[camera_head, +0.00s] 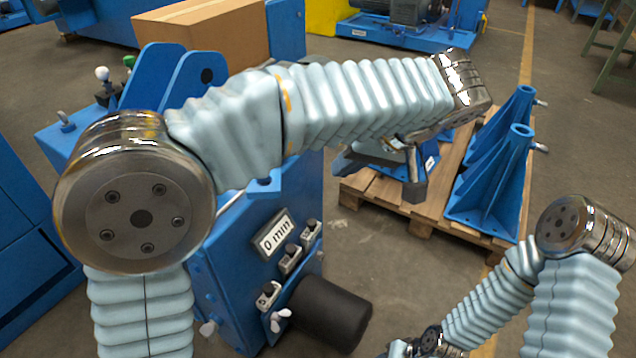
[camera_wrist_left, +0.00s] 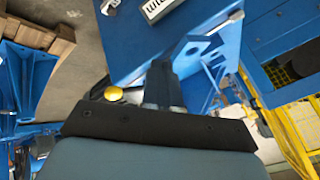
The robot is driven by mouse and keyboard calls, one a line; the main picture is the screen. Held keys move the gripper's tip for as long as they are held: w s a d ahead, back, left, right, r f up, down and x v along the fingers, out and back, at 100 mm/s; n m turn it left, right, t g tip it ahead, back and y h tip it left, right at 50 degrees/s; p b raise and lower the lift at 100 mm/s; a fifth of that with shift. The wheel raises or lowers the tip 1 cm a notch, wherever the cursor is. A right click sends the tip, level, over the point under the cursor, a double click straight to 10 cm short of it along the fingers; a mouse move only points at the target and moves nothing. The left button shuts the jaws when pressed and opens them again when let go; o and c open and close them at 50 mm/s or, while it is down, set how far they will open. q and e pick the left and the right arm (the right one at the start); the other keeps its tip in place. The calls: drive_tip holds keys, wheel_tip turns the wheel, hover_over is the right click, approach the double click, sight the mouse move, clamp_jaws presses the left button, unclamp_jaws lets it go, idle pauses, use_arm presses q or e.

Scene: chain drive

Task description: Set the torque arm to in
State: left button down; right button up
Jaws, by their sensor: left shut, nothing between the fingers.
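I cannot pick out the torque arm for certain; my left arm covers much of the blue machine (camera_head: 230,270). My left gripper (camera_head: 414,188) hangs at the end of that arm, right of the machine, in front of the pallet. In the left wrist view its fingers (camera_wrist_left: 162,82) are shut with nothing between them. A round yellow part (camera_wrist_left: 114,93) shows just left of the fingers there; I cannot tell what it belongs to. The blue machine (camera_wrist_left: 125,40) also fills the top middle of that view.
The machine's front carries a "0 min" plate (camera_head: 273,235), small switches (camera_head: 290,258) and a black cylinder (camera_head: 330,312). A cardboard box (camera_head: 200,35) stands behind. A wooden pallet (camera_head: 380,196) with blue brackets (camera_head: 490,185) stands at right. Floor between machine and pallet is clear.

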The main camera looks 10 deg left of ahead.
sight(256, 195)
use_arm(q)
drive_tip(key=w+a+f, duration=0.1)
drive_tip(key=a+f, duration=0.6)
drive_tip(key=a, duration=0.2)
drive_tip(key=shift+w+a+f+b, duration=0.15)
drive_tip(key=shift+f+b, duration=0.15)
drive_tip(key=shift+f, duration=0.1)
use_arm(e)
drive_tip(key=shift+w+f, duration=0.1)
drive_tip(key=shift+f, duration=0.2)
